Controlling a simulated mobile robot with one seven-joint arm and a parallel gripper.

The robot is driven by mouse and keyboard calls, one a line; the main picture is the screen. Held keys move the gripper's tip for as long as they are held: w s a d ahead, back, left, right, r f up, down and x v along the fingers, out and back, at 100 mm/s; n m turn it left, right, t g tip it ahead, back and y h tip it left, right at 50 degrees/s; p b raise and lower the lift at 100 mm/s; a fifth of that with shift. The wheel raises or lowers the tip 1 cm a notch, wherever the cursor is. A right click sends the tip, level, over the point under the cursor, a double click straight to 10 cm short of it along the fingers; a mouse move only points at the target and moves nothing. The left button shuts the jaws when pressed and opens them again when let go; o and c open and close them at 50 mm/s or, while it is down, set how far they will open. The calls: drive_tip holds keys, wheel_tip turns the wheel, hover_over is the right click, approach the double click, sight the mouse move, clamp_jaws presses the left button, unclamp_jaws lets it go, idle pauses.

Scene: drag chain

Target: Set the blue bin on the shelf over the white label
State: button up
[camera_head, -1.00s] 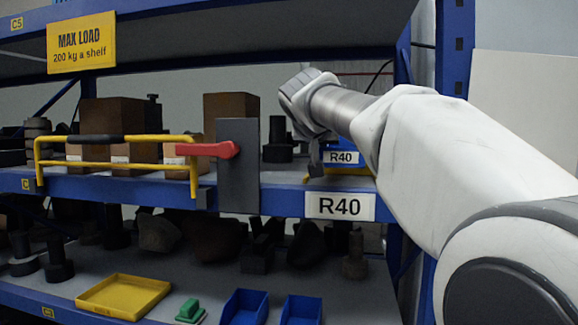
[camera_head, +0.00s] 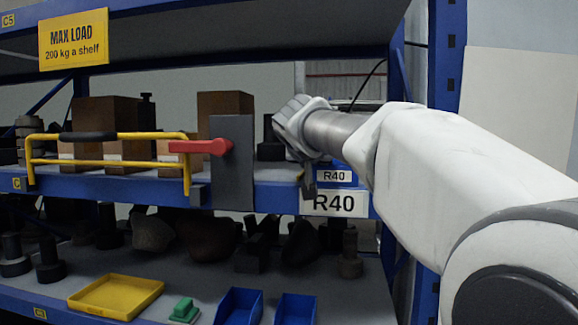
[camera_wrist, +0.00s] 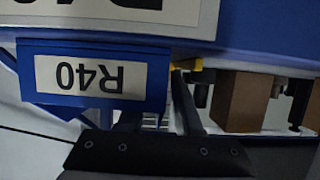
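The blue bin (camera_head: 336,186) bears a small white R40 label and is just above the shelf's front edge, over the large white R40 label (camera_head: 334,204). In the wrist view the picture is upside down: the bin (camera_wrist: 155,84) is close by the shelf beam, with the large label (camera_wrist: 150,14) beyond. My gripper (camera_head: 309,180) is at the bin's left side in the head view. Its dark fingers (camera_wrist: 158,118) reach the bin's edge in the wrist view and appear shut on it; the exact contact is hidden. I cannot tell whether the bin touches the shelf.
Left of the bin stand a grey plate (camera_head: 232,165) with a red handle (camera_head: 200,147) and a yellow rail (camera_head: 110,163). Brown boxes (camera_head: 107,115) stand behind. The lower shelf holds a yellow tray (camera_head: 116,296), a green block (camera_head: 185,310) and two blue bins (camera_head: 239,307), (camera_head: 296,309).

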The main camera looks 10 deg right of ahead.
drive_tip(key=shift+r, duration=0.1)
drive_tip(key=shift+r+p, duration=0.2)
drive_tip(key=shift+p, duration=0.15)
drive_tip(key=b+v, duration=0.3)
drive_tip(key=v, duration=0.9)
drive_tip(key=s+d+f+n+g+y, duration=0.1)
drive_tip(key=s+f+g, duration=0.1)
drive_tip(key=s+f, duration=0.6)
drive_tip(key=s+d+f+n+g+y, duration=0.1)
drive_tip(key=s+f+g, duration=0.2)
drive_tip(key=s+f, duration=0.5)
drive_tip(key=s+d+f+n+g+y, duration=0.1)
drive_tip(key=s+f, duration=0.8)
drive_tip(key=f, duration=1)
drive_tip(key=shift+d+f+n+g+y, duration=0.2)
drive_tip(key=shift+n+g+y, duration=0.1)
drive_tip(key=shift+g+y, duration=0.35)
drive_tip(key=shift+s+d, duration=0.1)
